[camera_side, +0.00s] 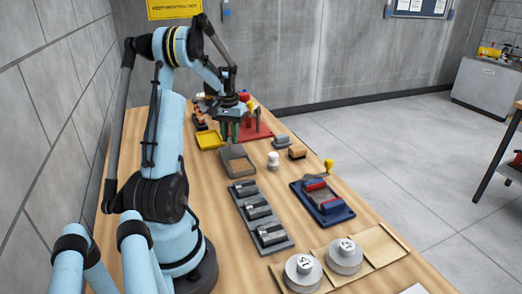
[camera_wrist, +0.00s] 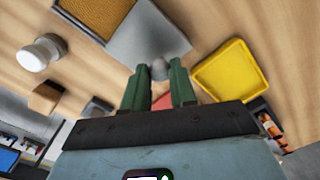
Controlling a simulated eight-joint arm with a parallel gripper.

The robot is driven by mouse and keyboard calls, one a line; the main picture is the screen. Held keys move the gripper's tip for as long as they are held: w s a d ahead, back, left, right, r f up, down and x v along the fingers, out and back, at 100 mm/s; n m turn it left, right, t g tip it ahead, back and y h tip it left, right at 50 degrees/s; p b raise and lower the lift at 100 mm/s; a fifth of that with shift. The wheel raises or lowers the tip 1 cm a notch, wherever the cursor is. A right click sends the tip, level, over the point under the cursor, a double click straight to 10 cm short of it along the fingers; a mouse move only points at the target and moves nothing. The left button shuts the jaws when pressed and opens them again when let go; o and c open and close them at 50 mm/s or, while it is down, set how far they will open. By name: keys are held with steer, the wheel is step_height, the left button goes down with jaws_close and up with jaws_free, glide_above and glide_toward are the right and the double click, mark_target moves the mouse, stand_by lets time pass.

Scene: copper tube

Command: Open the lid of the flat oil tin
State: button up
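The flat oil tin (camera_side: 238,163) appears to be the low grey box in the middle of the bench. In the wrist view it shows a flat grey panel (camera_wrist: 148,36), which I take to be the lid, beside a brown textured area (camera_wrist: 98,12). A rounded grey tab (camera_wrist: 168,66) sticks out at the panel's near edge. My gripper (camera_wrist: 159,76) has its two green fingers apart, with the tab between or just beyond their tips. It also shows in the side view (camera_side: 229,138), above the tin's far end. I cannot tell whether the fingers touch the tab.
A yellow tray (camera_side: 210,139) lies left of the tin, and a red stand (camera_side: 262,131) is behind. A white-capped jar (camera_side: 273,160) and a brown block (camera_side: 297,152) are to the right. A grey rack (camera_side: 260,214) and a blue vise-like fixture (camera_side: 324,205) are nearer.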

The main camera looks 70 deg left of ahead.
mark_target(231, 138)
steer(key=o, duration=0.4)
steer(key=shift+o, duration=0.2)
steer(key=shift+r, duration=0.15)
step_height(231, 138, up, 12)
steer(key=shift+d, duration=0.1)
stand_by(0.4)
steer(key=w+d+m+t+y, duration=0.15)
steer(key=w+d+m, duration=0.3)
steer(key=d, duration=0.95)
steer(key=w+d+m+t, duration=0.3)
steer(key=w+d, duration=0.2)
steer(key=d, duration=1)
steer(key=s+d+f+m+t, duration=0.1)
steer(key=d, duration=0.4)
steer(key=s+d+f+m+t+h, duration=0.1)
steer(key=s+d+f+m, duration=0.1)
steer(key=d, duration=0.3)
steer(key=shift+s+d+f+t, duration=0.2)
steer(key=shift+s+d+t, duration=0.1)
steer(key=shift+d+t, duration=0.1)
